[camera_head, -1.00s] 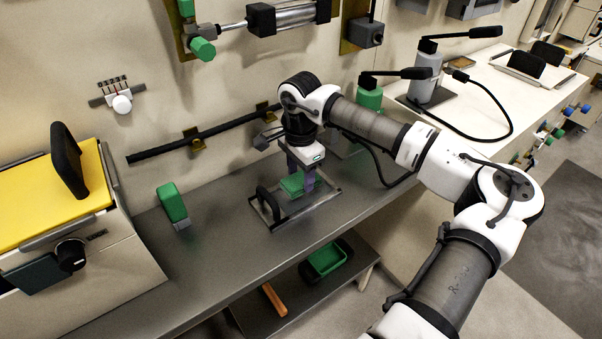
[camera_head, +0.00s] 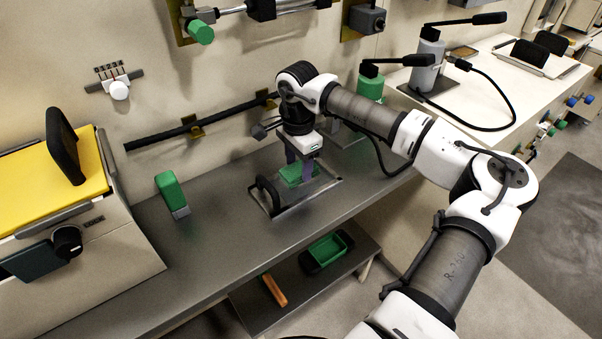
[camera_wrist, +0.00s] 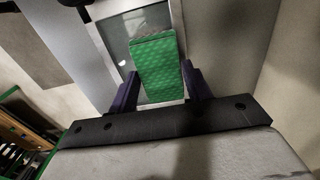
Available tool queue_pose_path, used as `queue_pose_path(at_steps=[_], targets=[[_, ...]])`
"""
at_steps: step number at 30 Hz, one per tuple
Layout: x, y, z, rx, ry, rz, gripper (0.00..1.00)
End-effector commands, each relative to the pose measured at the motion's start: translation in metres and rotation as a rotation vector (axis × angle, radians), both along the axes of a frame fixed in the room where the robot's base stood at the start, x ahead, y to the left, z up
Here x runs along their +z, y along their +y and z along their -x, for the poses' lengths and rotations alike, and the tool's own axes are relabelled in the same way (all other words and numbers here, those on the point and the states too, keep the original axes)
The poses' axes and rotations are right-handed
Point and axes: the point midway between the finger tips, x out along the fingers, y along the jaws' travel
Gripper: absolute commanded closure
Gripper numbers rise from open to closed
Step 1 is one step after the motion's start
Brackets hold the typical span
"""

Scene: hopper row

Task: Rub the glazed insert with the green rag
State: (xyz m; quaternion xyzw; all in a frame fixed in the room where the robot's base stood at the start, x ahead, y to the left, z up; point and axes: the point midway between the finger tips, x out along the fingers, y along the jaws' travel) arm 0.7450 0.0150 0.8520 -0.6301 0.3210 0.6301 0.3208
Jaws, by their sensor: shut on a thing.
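The green rag (camera_wrist: 156,66) is a folded, textured pad between the two purple fingers of my gripper (camera_wrist: 158,88) in the wrist view. In the head view the rag (camera_head: 291,174) shows beside the fingers of my gripper (camera_head: 299,168), which is shut on it. The glazed insert (camera_head: 318,187) is a grey pane in a light metal frame with a black handle (camera_head: 266,194) at its left, on the grey counter. In the wrist view the insert (camera_wrist: 112,45) lies behind the rag. The rag is over the pane; I cannot tell whether they touch.
A green-handled brush or scraper (camera_head: 172,194) stands on the counter (camera_head: 215,240) to the left. A green tray (camera_head: 326,249) and an orange bar (camera_head: 274,290) lie on the lower shelf. A black rail (camera_head: 160,138) runs along the wall behind.

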Motion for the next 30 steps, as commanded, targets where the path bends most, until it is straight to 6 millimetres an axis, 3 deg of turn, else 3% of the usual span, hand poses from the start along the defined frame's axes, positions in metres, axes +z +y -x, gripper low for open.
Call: queue_pose_path(at_steps=[5,30], targets=[[-0.0034,0.0073,-0.009,0.001,0.001,-0.001,0.76],[-0.0039,0.0068,-0.0085,0.001,0.003,0.0,0.76]])
